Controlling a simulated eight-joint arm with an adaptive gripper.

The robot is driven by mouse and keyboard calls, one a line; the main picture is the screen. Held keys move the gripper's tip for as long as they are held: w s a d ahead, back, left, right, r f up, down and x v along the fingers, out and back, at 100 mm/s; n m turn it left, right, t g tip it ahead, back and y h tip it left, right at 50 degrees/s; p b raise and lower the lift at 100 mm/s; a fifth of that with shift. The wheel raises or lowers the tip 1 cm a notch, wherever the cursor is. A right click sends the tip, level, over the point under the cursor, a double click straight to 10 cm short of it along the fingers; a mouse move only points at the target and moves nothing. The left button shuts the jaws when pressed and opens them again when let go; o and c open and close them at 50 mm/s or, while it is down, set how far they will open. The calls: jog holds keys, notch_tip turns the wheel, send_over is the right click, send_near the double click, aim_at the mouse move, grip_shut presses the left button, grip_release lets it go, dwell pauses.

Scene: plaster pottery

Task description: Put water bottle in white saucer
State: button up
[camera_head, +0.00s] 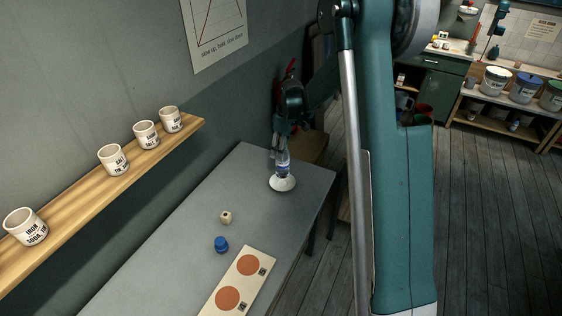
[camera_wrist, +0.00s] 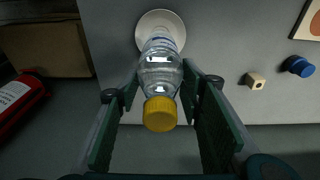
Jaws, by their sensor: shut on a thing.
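The water bottle (camera_wrist: 161,75) is clear with a yellow cap and is between the fingers of my gripper (camera_wrist: 160,95) in the wrist view. In the head view the bottle (camera_head: 282,163) is upright under my gripper (camera_head: 279,140), at the far end of the grey table. The white saucer (camera_head: 283,184) lies on the table directly below the bottle; it also shows in the wrist view (camera_wrist: 173,21). The bottle's base overlaps the saucer in both views. I cannot tell whether the base touches it. My gripper is shut on the bottle.
A cream block (camera_head: 226,217) and a blue jar (camera_head: 221,244) stand on the table (camera_head: 182,253), nearer the camera. A wall shelf (camera_head: 95,205) holds several labelled cups. A red object (camera_wrist: 18,104) is at the wrist view's left edge.

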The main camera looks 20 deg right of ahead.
jog(key=shift+f, duration=0.9)
jog(key=shift+f, duration=2.25)
jog(key=o, duration=1.5)
jog(key=shift+o, duration=0.2)
jog(key=shift+r, duration=0.1)
